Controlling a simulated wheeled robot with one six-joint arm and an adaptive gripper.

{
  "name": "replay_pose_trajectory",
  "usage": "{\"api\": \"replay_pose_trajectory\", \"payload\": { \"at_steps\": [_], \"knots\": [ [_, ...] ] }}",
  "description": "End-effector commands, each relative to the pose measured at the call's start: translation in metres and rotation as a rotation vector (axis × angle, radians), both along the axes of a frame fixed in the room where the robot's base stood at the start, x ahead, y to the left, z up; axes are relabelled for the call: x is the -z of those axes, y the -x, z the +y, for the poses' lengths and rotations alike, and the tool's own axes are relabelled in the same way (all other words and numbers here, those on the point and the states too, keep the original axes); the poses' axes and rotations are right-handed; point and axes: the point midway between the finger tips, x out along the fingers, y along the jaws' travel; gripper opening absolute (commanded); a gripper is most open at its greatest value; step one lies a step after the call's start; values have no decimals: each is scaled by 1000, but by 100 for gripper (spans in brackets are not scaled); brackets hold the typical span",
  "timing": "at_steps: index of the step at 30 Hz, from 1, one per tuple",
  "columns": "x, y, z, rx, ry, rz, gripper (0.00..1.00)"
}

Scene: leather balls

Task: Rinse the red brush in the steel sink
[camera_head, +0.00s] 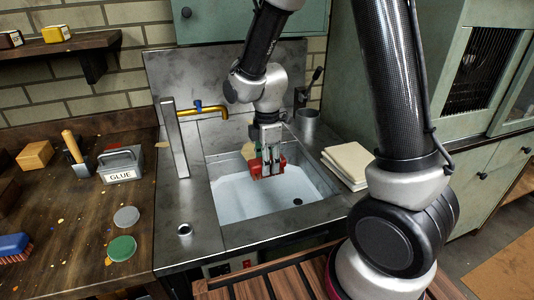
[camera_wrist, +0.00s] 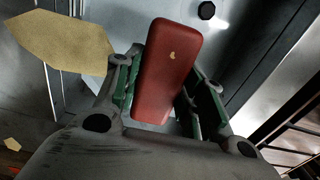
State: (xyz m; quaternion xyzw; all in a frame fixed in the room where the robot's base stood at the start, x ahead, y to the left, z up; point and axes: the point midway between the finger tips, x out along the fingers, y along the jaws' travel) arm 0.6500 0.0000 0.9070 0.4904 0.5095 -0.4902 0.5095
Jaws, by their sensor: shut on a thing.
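The red brush (camera_head: 267,166) is held in my gripper (camera_head: 271,160) over the steel sink (camera_head: 215,205). In the wrist view the brush's red back (camera_wrist: 166,68) shows between the two fingers of my gripper (camera_wrist: 168,95). The gripper is shut on it. A brass tap (camera_head: 203,111) with a blue mark stands at the back left of the sink. I cannot see any water running.
A yellowish piece (camera_head: 248,151) is at the basin's back; it also shows in the wrist view (camera_wrist: 62,42). A pale stack (camera_head: 347,163) and a metal cup (camera_head: 307,120) stand right.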

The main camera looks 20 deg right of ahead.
Motion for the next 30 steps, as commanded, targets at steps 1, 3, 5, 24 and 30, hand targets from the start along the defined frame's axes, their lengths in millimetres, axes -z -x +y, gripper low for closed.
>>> {"api": "replay_pose_trajectory", "payload": {
  "at_steps": [1,3,5,24,30],
  "knots": [
    [6,0,0,0,1,3,20],
    [14,1,0,0,1,3,20],
    [20,1,0,0,1,3,20],
    [89,0,0,-1,1,2,20],
    [102,0,0,-1,0,1,20]
  ]
}}
